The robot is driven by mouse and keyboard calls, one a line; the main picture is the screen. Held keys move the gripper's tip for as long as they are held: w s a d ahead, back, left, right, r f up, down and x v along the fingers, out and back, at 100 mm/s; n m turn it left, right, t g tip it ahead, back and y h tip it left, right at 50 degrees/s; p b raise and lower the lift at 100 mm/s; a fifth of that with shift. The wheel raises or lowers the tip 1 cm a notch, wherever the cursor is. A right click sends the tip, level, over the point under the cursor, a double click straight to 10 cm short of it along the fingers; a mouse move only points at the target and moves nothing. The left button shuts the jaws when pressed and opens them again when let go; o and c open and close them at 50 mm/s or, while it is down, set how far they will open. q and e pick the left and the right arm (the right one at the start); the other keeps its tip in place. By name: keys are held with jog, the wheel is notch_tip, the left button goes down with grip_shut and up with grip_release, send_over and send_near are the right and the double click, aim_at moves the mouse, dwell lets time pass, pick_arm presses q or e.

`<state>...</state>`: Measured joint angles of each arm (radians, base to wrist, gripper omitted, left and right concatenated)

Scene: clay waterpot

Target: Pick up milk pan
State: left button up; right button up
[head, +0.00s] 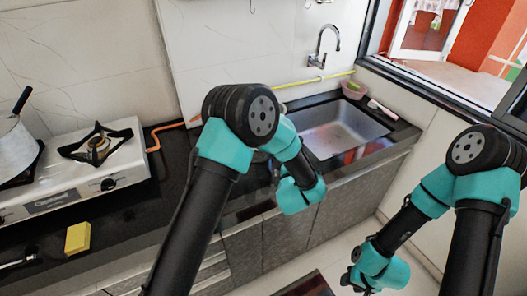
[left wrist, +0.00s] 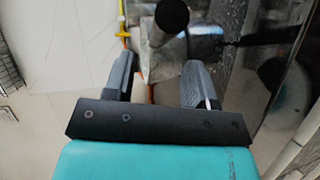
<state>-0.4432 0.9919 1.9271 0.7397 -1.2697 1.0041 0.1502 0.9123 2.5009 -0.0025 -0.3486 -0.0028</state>
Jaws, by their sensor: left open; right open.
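A pale pan with a black handle (head: 14,140) stands on the stove's left burner, cut by the left edge of the head view. I cannot tell whether it is the milk pan. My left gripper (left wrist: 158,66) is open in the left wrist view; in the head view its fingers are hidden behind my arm. Beyond its fingers are a dark round-ended object (left wrist: 170,18) and a dark shiny vessel (left wrist: 206,42), with a dark handle-like bar to the right. Neither is clearly between the fingers. My right gripper (head: 352,279) is low at the right, mostly hidden by its wrist, away from the counter.
A white stove (head: 110,180) with a bare right burner stands on the black counter. A yellow sponge (head: 77,238) lies in front. The sink (head: 340,135) with a tap (head: 326,45) is at the back right.

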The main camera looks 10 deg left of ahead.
pick_arm(q)
jog(key=shift+x, duration=2.55)
jog(key=shift+d+r, duration=0.1)
jog(key=shift+c, duration=0.3)
grip_shut()
